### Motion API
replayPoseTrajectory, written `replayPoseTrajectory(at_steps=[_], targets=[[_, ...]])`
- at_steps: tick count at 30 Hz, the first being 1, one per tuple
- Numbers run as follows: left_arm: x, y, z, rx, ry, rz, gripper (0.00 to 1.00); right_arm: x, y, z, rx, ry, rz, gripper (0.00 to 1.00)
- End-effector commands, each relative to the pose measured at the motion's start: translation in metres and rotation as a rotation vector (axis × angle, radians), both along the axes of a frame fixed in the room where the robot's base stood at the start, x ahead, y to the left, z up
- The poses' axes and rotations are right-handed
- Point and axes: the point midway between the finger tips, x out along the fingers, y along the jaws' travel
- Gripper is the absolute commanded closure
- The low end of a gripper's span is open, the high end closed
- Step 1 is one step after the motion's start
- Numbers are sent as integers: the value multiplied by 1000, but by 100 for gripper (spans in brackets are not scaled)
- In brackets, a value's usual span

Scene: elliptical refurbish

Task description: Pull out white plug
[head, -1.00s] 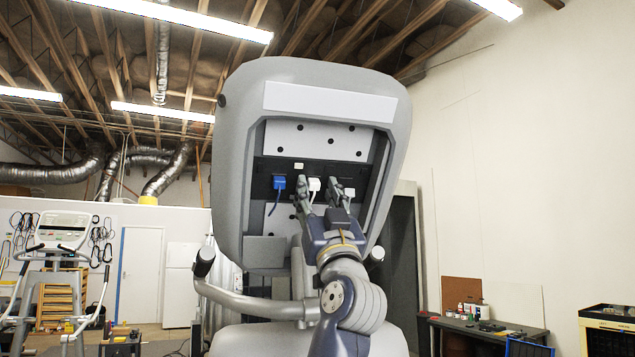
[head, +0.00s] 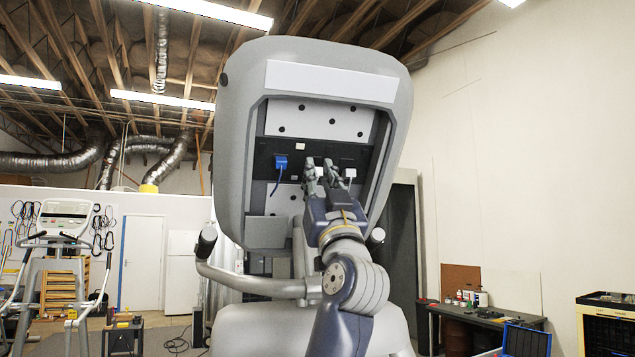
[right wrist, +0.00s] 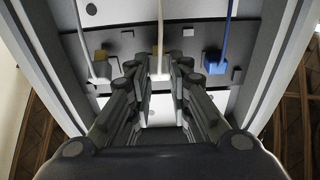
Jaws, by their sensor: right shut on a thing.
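My right gripper (head: 320,170) reaches into the open back of the grey console (head: 232,130). Its fingers are shut on the middle white plug (head: 320,173), at the dark connector strip. In the right wrist view this white plug (right wrist: 160,75) sits between the fingertips, with a pale cable running up from it. A second white plug (head: 350,173) is just right of the fingers in the head view. A blue plug (head: 281,162) with a blue cable is to the left; it also shows in the right wrist view (right wrist: 214,64). My left gripper is out of view.
The console's thick rim surrounds the recess on both sides of my arm. A handlebar (head: 250,283) curves out at lower left. A workbench (head: 490,315) with small items stands at the right, and another exercise machine (head: 62,230) at far left.

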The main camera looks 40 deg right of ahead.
Motion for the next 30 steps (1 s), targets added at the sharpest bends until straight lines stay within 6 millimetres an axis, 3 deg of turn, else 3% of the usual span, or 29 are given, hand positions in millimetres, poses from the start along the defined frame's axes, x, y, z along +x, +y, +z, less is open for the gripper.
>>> replayPoseTrajectory(at_steps=[7, 8, 10, 11, 23, 30], targets=[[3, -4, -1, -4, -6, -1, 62, -1, 1, -2, 0, 1, 1, 100], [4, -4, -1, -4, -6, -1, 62, -1, 1, -2, 0, 1, 1, 80], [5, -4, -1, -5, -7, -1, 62, -1, 1, -2, 0, 1, 1, 64], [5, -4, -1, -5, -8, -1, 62, -1, 1, -2, 0, 1, 1, 62], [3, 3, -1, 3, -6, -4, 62, -4, 2, -4, 0, -1, 0, 62], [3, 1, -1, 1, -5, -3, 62, -26, 14, -29, -2, 0, -1, 62]])
